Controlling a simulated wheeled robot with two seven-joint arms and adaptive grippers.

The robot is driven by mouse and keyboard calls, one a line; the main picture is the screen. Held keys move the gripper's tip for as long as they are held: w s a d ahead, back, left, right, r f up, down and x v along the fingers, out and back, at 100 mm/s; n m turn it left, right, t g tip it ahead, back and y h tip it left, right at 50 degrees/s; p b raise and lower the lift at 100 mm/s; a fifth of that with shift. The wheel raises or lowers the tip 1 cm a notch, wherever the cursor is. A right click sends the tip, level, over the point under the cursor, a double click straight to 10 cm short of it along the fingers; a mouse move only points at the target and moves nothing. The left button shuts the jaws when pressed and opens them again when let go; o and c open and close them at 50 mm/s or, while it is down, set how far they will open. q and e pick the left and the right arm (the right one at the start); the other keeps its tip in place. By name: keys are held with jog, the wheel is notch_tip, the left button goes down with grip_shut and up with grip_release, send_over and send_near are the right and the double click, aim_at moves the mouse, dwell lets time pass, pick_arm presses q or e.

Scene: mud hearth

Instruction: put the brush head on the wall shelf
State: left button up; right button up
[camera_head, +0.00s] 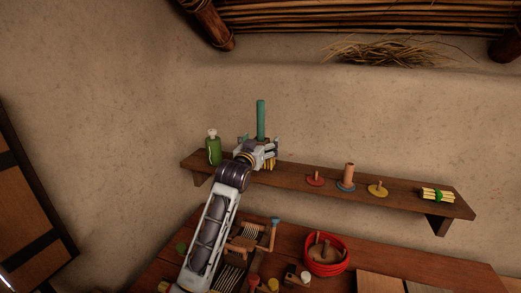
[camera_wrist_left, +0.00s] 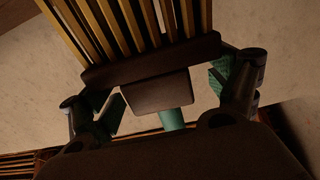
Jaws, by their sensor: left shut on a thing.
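The brush head, a dark wooden bar (camera_wrist_left: 150,60) with a row of yellow bristles, sits with its block between the fingers of my left gripper (camera_wrist_left: 168,92). The left gripper is shut on it. In the head view my left gripper (camera_head: 262,150) is at the left part of the wall shelf (camera_head: 408,194), with the yellow bristles (camera_head: 268,163) pointing down at about shelf level. I cannot tell whether they touch the board. The gripper hides the shelf around it. My right gripper is not in view.
A green bottle (camera_head: 213,151) stands left of the gripper. A tall teal cylinder (camera_head: 261,120) rises just behind it. Below, a table holds a red basket (camera_head: 325,268) and a wooden rack (camera_head: 245,240).

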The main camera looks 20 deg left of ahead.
pick_arm(q)
jog(key=shift+f, duration=1.05)
jog(key=shift+f, duration=0.1)
jog(key=o, duration=0.8)
jog(key=shift+f, duration=0.1)
jog(key=shift+c, duration=0.2)
jog(key=shift+o, duration=0.6)
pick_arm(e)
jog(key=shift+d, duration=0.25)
pick_arm(q)
jog(key=shift+s, duration=0.1)
